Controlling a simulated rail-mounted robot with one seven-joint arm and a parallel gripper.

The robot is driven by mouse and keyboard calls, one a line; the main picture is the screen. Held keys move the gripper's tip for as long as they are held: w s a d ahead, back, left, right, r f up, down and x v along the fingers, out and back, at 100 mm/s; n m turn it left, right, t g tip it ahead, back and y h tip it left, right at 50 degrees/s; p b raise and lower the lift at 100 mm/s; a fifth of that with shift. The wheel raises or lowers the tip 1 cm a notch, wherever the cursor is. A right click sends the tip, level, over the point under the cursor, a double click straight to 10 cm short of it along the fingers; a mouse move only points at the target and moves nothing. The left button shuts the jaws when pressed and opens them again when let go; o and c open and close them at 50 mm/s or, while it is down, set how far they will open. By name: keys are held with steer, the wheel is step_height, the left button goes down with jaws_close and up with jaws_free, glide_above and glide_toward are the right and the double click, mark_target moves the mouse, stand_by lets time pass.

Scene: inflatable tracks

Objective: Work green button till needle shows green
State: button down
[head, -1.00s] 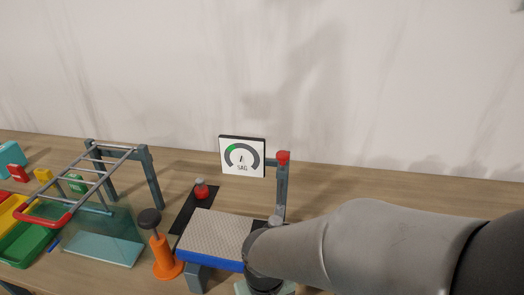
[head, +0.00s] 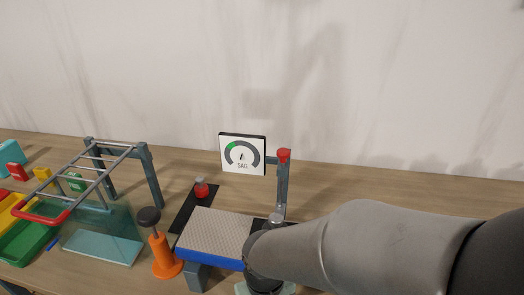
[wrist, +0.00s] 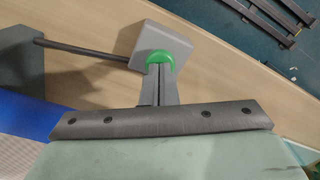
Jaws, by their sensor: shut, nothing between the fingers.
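In the wrist view the green button (wrist: 160,58) is a round green cap on a grey box (wrist: 162,45). My gripper (wrist: 157,70) is shut and empty, with its fingertips at the near edge of the button, overlapping it in the picture; whether they press it I cannot tell. In the head view the gauge (head: 243,155) is a white square panel marked SAG, with a dark arc and a green band at its upper left. Its small needle stands near upright, to the right of the green band. The button is hidden behind my arm in the head view.
A grey mesh platform with a blue edge (head: 208,256) stands left of my arm. An orange post with a black knob (head: 162,255) is beside it. A red-topped post (head: 282,185) stands right of the gauge. A ladder frame (head: 150,175) is further left.

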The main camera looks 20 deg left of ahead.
steer(key=shift+f+b, duration=0.4)
steer(key=shift+f, duration=0.2)
step_height(320, 180, up, 10)
steer(key=p, duration=0.7)
steer(key=shift+p, duration=0.35)
steer(key=shift+r, duration=0.1)
steer(key=w+d+r+m, duration=0.2)
steer(key=w+d, duration=0.1)
steer(key=d, duration=0.4)
steer(key=w+d+r+m, duration=0.2)
steer(key=d, duration=0.5)
steer(key=s+d+r+m, duration=0.1)
steer(key=s+d+m, duration=0.1)
steer(key=d, duration=0.5)
steer(key=s+d+r+m+t+b, duration=0.1)
steer(key=d+m, duration=0.1)
steer(key=d, duration=0.5)
steer(key=shift+s+m, duration=0.35)
steer(key=shift+m, duration=0.05)
steer(key=shift+a, duration=0.1)
